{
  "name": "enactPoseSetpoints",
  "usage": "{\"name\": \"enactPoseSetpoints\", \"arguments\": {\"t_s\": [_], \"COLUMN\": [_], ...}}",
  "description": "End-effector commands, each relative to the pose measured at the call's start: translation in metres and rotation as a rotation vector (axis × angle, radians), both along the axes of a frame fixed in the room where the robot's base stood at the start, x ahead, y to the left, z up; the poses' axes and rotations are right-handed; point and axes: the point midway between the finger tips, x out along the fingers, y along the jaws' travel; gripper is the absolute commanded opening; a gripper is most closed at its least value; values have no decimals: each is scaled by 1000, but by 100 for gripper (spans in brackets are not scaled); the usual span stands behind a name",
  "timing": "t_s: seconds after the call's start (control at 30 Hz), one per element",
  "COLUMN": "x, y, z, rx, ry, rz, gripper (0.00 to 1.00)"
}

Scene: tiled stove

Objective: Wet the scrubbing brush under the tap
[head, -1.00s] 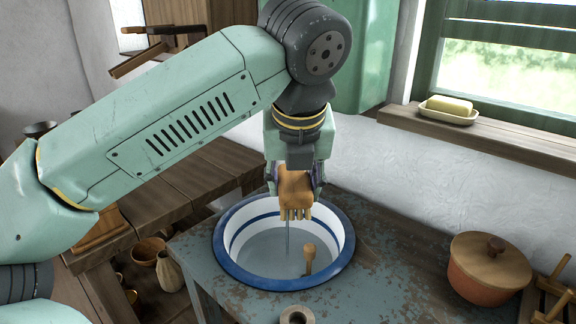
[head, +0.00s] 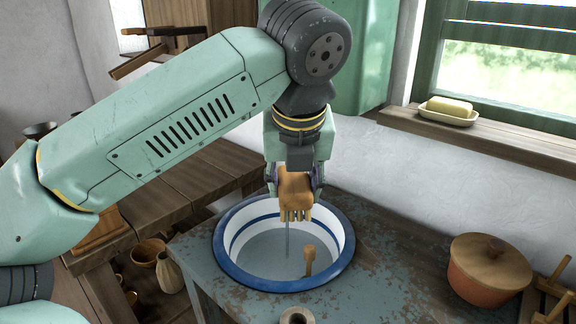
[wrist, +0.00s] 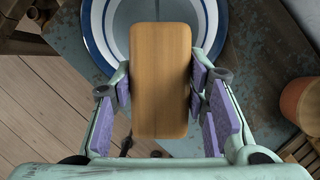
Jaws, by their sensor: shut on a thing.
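My gripper (head: 295,185) is shut on the scrubbing brush (head: 294,190), a wooden block with pale bristles pointing down. I hold it over the white basin with a blue rim (head: 232,262). In the wrist view, the brush's flat wooden back (wrist: 160,80) sits between the purple finger pads. A thin grey vertical line (head: 287,242) shows below the bristles; I cannot tell whether it is running water. A wooden knob on a short stem (head: 309,256) shows at the basin's front right. I cannot make out a tap spout for sure.
The basin sits in a worn blue-grey counter (head: 385,275). A lidded terracotta pot (head: 488,270) stands at the right. A soap dish (head: 448,116) with yellow soap is on the windowsill. A small ring-shaped thing (head: 297,316) is at the front edge. Jugs and bowls are lower left.

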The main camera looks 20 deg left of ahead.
Motion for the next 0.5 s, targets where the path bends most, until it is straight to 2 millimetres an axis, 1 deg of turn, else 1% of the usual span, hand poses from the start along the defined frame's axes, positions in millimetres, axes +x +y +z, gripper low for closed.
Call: {"name": "enactPoseSetpoints", "arguments": {"t_s": [0.17,0.5], "x": [-3,-27], "y": [-2,-14], "z": [4,26], "rx": [2,1], "ry": [-1,-1], "rz": [0,1], "gripper": [19,19]}}
